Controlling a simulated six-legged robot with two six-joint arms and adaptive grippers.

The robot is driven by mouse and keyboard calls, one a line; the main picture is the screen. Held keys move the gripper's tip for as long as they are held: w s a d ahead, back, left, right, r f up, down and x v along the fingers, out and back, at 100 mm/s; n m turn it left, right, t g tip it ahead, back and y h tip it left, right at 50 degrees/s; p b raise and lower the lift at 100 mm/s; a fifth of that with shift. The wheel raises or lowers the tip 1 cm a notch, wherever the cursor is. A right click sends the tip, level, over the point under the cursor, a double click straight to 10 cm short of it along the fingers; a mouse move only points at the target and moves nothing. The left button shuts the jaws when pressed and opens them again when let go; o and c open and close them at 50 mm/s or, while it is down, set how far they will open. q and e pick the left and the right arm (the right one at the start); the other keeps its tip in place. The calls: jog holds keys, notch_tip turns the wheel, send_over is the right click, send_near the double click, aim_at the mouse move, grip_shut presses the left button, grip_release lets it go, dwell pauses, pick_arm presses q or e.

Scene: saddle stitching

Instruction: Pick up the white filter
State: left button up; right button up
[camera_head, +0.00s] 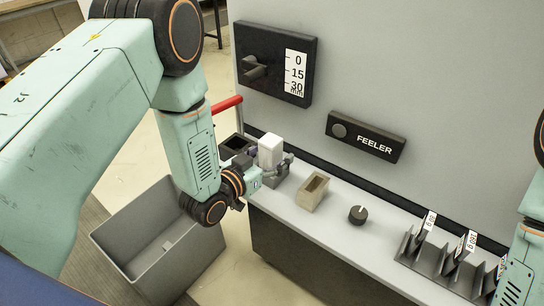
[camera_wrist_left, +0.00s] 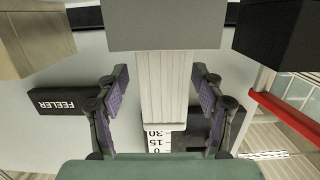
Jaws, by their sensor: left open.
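The white filter (camera_head: 271,148) is an upright white block standing in a grey holder (camera_head: 274,176) near the left end of the counter. In the left wrist view the filter (camera_wrist_left: 164,88) shows ribbed sides and sits between the two fingers, with the grey holder (camera_wrist_left: 163,25) at the top of the upside-down picture. My left gripper (camera_head: 271,165) is open around the filter. In the left wrist view a gap shows between the filter and each finger of the gripper (camera_wrist_left: 161,82). My right gripper is out of view; only part of that arm shows at the right edge.
A beige box with an open top (camera_head: 313,191), a black knob (camera_head: 357,215) and a grey slotted rack (camera_head: 440,267) with labelled plates stand along the counter. A black box (camera_head: 238,143) is behind my left gripper. A grey bin (camera_head: 130,235) stands below left. FEELER panel (camera_head: 366,137) is on the wall.

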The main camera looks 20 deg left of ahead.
pick_arm(q)
jog(key=shift+w+a+f, duration=0.1)
jog(key=shift+a, duration=0.25)
jog(key=shift+c, duration=2)
jog(key=shift+d, duration=0.4)
jog(key=c, duration=0.4)
jog(key=shift+a, duration=0.3)
jog(key=c, duration=0.5)
